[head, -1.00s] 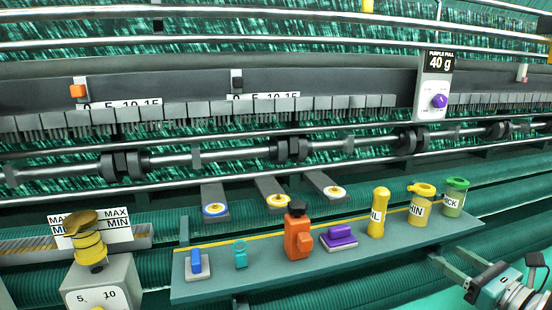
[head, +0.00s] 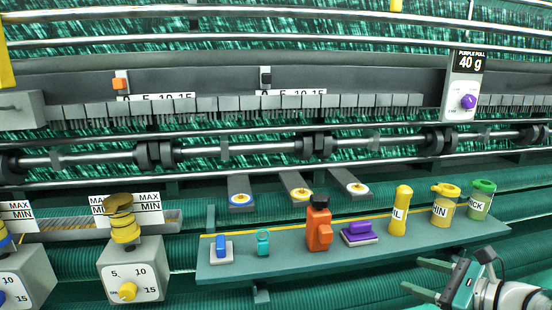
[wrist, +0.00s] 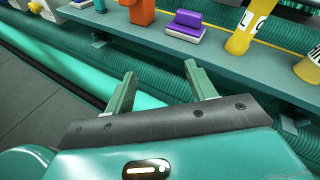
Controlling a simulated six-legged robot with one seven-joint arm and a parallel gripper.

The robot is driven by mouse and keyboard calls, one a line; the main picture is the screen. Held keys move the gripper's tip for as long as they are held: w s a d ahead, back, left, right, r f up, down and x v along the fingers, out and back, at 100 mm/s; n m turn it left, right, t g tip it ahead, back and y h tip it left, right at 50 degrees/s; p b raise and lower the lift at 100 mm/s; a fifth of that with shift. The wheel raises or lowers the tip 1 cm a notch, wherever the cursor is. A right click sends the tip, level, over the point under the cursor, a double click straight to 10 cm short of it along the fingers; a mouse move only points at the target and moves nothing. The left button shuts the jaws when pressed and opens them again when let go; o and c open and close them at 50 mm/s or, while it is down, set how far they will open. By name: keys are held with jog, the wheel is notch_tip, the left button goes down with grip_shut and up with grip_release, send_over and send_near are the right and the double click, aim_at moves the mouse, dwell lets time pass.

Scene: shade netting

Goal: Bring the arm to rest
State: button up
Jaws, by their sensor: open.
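My gripper (head: 428,280) is at the lower right in the head view, in front of and below the right part of the shelf. Its two fingers are spread apart with nothing between them. In the wrist view my gripper (wrist: 160,85) is also open and empty, apart from the shelf (wrist: 215,50) and the things on it. The shelf (head: 290,262) carries an orange bottle (head: 319,232), a purple block (head: 360,235), a yellow cylinder (head: 399,215), a yellow jar (head: 445,208) and a green-lidded jar (head: 480,203).
A blue piece (head: 221,247) and a teal piece (head: 263,243) stand on the shelf's left. A grey dial box (head: 135,275) with a yellow knob stands further left. Behind runs a long shafted machine (head: 230,152). Dark floor (wrist: 40,100) shows at left in the wrist view.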

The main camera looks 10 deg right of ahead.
jog(key=s+a+f+n+g+h, duration=0.1)
jog(key=s+a+n+g+h, duration=0.2)
jog(key=a+n, duration=0.7)
jog(key=s+a+f+n+g+h, duration=0.2)
jog(key=s+a+n+g+h, duration=0.2)
jog(key=a+n, duration=0.7)
jog(key=s+n, duration=0.2)
jog(key=n, duration=0.3)
jog(key=shift+g, duration=0.3)
jog(key=shift+a, duration=0.1)
